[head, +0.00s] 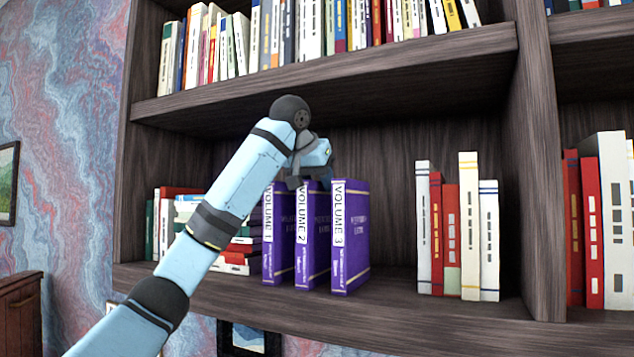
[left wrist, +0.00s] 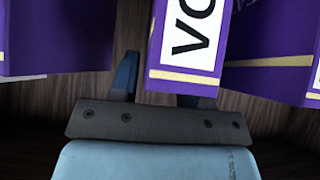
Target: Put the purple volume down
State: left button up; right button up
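Three purple volumes with white spine labels stand upright side by side on the shelf (head: 400,310) in the head view: Volume 1 (head: 272,262), Volume 2 (head: 307,265) and Volume 3 (head: 350,258). My left gripper (head: 308,184) is at the top of Volume 2, whose base looks level with its neighbours on the shelf. In the left wrist view, the fingers (left wrist: 162,85) are apart at the middle volume (left wrist: 188,40). A gap shows beside the left finger; the right finger is partly hidden behind the volume, so contact there is unclear. My right gripper is not in view.
Stacked and upright books (head: 232,262) are left of the volumes. White and red books (head: 470,230) stand to the right, with free shelf between them and Volume 3. The upper shelf (head: 340,85) is close above my left arm.

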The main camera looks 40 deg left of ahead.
pick_arm(q)
jog(key=shift+o, duration=0.9)
jog(key=shift+a+r, duration=0.1)
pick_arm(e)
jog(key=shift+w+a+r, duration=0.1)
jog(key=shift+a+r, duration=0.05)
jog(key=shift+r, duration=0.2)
pick_arm(q)
jog(key=shift+r, duration=0.15)
jog(key=b+v, duration=0.1)
jog(key=v, duration=1.1)
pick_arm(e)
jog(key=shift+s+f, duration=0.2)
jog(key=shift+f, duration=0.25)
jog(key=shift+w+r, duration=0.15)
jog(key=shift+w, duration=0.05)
